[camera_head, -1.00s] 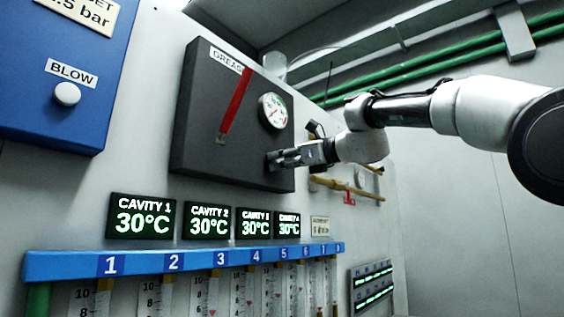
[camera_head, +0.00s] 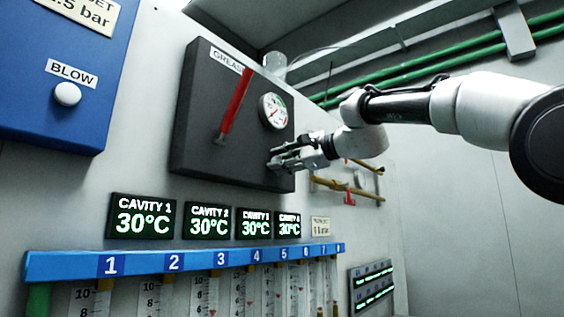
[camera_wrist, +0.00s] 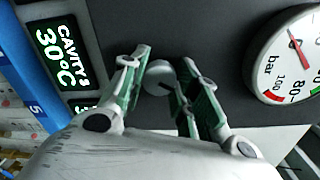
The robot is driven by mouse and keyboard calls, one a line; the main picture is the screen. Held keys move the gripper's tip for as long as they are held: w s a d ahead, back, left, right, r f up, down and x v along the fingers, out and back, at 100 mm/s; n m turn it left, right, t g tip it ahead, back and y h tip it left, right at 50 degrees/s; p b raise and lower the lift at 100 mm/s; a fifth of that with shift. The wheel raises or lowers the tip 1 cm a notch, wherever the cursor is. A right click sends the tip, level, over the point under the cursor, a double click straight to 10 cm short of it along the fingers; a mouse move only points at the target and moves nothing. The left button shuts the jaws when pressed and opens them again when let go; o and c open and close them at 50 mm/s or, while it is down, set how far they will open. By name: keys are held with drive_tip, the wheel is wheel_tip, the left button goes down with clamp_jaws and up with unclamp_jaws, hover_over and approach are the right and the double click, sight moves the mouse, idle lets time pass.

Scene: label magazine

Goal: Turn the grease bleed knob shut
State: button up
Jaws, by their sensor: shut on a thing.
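The grease panel (camera_head: 195,150) is a dark box on the grey wall with a red lever (camera_head: 235,103) and a round gauge (camera_head: 273,111). My gripper (camera_head: 275,160) is at the lower right part of this panel. In the wrist view my gripper (camera_wrist: 164,88) has its two green-padded fingers on either side of a small pale round knob (camera_wrist: 158,72) and is shut on it. The knob's front and any mark on it are partly hidden by the fingers. In the head view the fingers cover the knob.
The gauge also shows in the wrist view (camera_wrist: 290,55), to the right of the fingers. Cavity displays (camera_head: 142,216) and a blue numbered rail (camera_head: 190,258) with flow tubes sit below. A yellow pipe (camera_head: 345,187) with a red handle lies to the right. A white BLOW button (camera_head: 67,94) is far left.

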drive_tip(key=n, duration=0.5)
drive_tip(key=shift+f, duration=0.1)
drive_tip(key=shift+n, duration=0.4)
drive_tip(key=shift+a, duration=0.1)
drive_tip(key=o, duration=1)
drive_tip(key=v, duration=1.2)
drive_tip(key=shift+s, duration=0.2)
drive_tip(key=shift+a, duration=0.1)
